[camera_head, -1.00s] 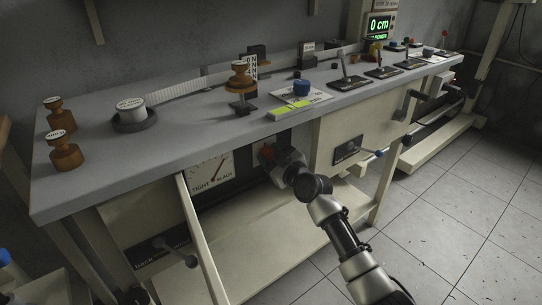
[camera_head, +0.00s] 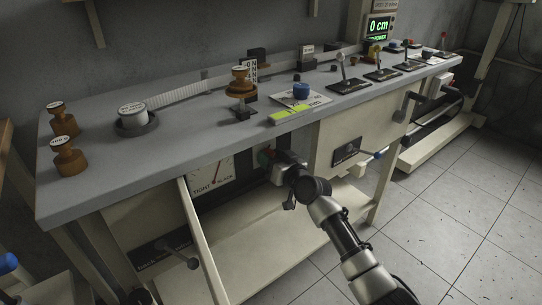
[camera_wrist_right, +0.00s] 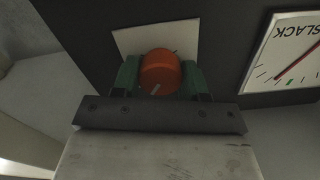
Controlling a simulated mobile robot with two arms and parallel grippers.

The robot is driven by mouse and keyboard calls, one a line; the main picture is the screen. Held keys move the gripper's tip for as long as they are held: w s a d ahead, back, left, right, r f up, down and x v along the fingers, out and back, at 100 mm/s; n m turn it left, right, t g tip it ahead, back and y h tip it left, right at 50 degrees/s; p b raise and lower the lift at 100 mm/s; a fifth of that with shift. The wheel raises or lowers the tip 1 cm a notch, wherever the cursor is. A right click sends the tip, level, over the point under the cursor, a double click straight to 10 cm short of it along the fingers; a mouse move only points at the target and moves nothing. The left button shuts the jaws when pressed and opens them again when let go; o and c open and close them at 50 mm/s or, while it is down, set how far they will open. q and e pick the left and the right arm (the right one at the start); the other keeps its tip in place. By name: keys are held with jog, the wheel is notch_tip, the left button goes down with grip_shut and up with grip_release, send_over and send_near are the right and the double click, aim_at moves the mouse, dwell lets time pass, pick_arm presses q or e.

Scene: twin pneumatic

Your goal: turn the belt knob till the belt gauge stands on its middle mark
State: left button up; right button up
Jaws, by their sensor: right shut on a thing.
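The belt knob is a red-orange round knob (camera_wrist_right: 161,70) with a pale pointer line, on a pale plate in the right wrist view. My right gripper (camera_wrist_right: 160,77) is shut on it, with one green finger pad on each side. In the head view the gripper (camera_head: 268,157) is under the bench's front edge and hides most of the knob. The belt gauge (camera_head: 205,176) is a white dial left of it, marked TIGHT and SLACK. In the wrist view the gauge (camera_wrist_right: 282,60) is upside down and cut off; its red needle points just to the SLACK side of the green mark.
The bench top (camera_head: 195,128) overhangs the knob. A slanted cream leg (camera_head: 202,240) stands in front of the gauge. A blue-tipped lever (camera_head: 377,155) sticks out to the right. Wooden knobs (camera_head: 69,157) stand on the bench.

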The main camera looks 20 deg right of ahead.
jog(key=m+p, duration=0.1)
jog(key=m, duration=0.3)
jog(key=shift+m, duration=0.8)
jog(key=m+p, duration=0.1)
jog(key=m, duration=0.2)
jog(key=shift+m, duration=0.3)
pick_arm(q)
jog(key=shift+s+a+r+g+y+p, duration=0.1)
jog(key=shift+s+a+r+g, duration=0.1)
jog(key=shift+s+g, duration=0.35)
jog(key=shift+s+a+r+g+y+p, duration=0.15)
jog(key=shift+s+a+g, duration=0.2)
jog(key=shift+s, duration=0.45)
jog(key=shift+s+a+r+g+y+p, duration=0.1)
jog(key=shift+s+r+g, duration=0.1)
jog(key=shift+s+g, duration=0.4)
pick_arm(e)
jog(key=shift+f+m, duration=0.1)
jog(key=shift+m, duration=1.6)
jog(key=shift+d, duration=0.1)
jog(key=o, duration=0.9)
